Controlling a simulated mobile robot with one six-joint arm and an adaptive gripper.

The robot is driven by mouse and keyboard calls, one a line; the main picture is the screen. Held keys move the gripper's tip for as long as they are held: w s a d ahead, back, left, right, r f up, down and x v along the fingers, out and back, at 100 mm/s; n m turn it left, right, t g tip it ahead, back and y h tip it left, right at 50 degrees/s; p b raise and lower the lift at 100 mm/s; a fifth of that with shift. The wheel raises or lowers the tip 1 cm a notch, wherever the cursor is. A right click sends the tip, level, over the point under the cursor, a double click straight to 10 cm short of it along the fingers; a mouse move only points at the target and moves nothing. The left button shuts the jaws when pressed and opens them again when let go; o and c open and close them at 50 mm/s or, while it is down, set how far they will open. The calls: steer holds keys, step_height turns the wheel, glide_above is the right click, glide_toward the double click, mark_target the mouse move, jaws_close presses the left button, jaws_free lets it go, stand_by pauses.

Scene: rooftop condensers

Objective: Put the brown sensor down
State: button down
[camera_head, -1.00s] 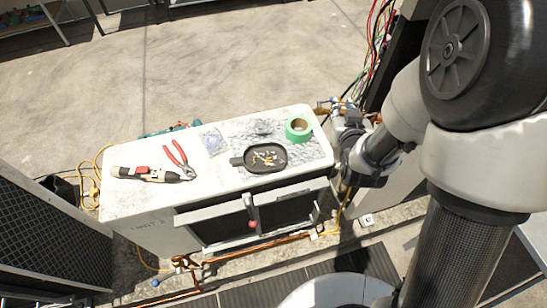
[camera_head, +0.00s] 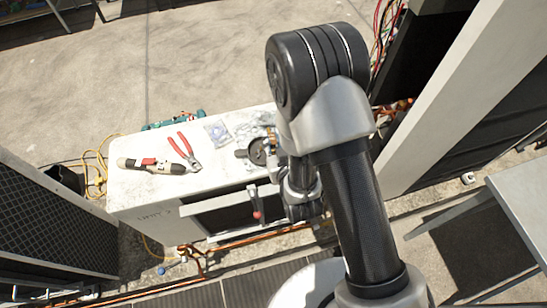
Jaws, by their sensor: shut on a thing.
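My gripper (camera_head: 271,143) is at the right part of the white condenser top (camera_head: 135,186), mostly hidden behind my own arm. A small brownish part shows at its tip, which fits the brown sensor (camera_head: 270,135), but its outline is unclear. The gripper is shut on it, right beside or over the black tray (camera_head: 243,154). I cannot tell whether the sensor touches anything below.
A small clear packet (camera_head: 217,132) lies near the back edge. Bare white surface shows around the tools. A tall grey panel (camera_head: 470,90) stands to the right.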

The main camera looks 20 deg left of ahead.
step_height(320, 180, down, 8)
steer(key=shift+r+b, duration=0.25)
steer(key=shift+b, duration=0.65)
steer(key=shift+f, duration=0.1)
steer(key=shift+f+b, duration=0.15)
steer(key=shift+b, duration=0.15)
steer(key=c, duration=1.5)
jaws_free()
steer(key=shift+o, duration=0.2)
